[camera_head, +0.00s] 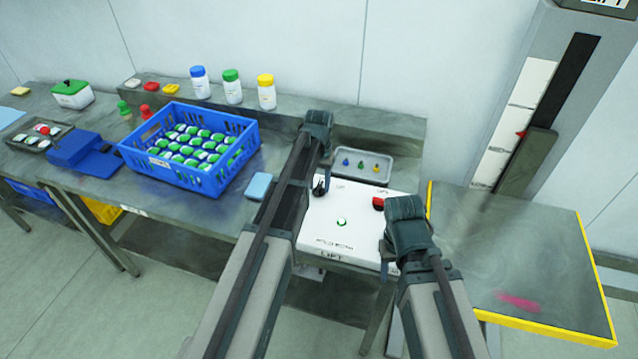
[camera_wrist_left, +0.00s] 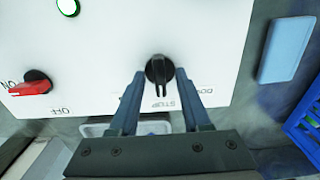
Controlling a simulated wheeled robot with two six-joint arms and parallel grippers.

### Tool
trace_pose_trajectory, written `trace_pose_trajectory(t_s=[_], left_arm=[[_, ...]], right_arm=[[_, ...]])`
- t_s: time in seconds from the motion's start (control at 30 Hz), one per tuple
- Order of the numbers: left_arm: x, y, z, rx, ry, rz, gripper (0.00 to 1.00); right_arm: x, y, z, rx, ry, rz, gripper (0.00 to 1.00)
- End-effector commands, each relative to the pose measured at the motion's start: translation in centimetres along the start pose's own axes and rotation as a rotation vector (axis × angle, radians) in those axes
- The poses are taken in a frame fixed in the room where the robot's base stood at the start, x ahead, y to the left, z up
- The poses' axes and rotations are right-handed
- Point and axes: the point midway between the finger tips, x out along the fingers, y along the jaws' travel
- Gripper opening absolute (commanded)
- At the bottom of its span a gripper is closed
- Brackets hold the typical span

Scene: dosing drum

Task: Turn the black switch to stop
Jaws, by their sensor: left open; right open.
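The black switch (camera_wrist_left: 159,70) is a round knob with a bar on the white panel (camera_head: 330,228). In the left wrist view its bar points down, towards the STOP lettering (camera_wrist_left: 166,104); another label (camera_wrist_left: 201,92), hard to read, is right of it. My left gripper (camera_wrist_left: 160,104) is open, its fingers on either side of the knob's lower end, with no clear contact. In the head view the left gripper (camera_head: 321,178) is over the panel's back left, partly covering the switch. My right gripper (camera_head: 391,246) is open at the panel's right side, its fingertips mostly hidden.
A red switch (camera_head: 378,203) and a green-lit button (camera_head: 342,222) are on the same panel. A grey tray (camera_head: 345,155) stands behind. A yellow-edged platform (camera_head: 480,240) is right.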

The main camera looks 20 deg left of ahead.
Motion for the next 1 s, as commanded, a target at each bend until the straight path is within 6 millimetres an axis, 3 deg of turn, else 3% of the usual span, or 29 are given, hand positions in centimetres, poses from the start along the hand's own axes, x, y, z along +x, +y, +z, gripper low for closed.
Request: trace_pose_trajectory(t_s=[0.27,0.47,1.0], left_arm=[[-0.5,0.0,0.0,0.000,0.000,0.000,0.47],[-2.2,0.0,0.0,0.000,0.000,0.000,0.47],[-10.4,0.0,0.0,0.000,0.000,0.000,0.47]], right_arm=[[-0.5,0.0,0.0,0.000,0.000,0.000,0.50],[-2.1,0.2,0.1,0.000,0.000,0.000,0.50],[-10.3,1.0,0.6,-0.001,0.000,0.000,0.50]])
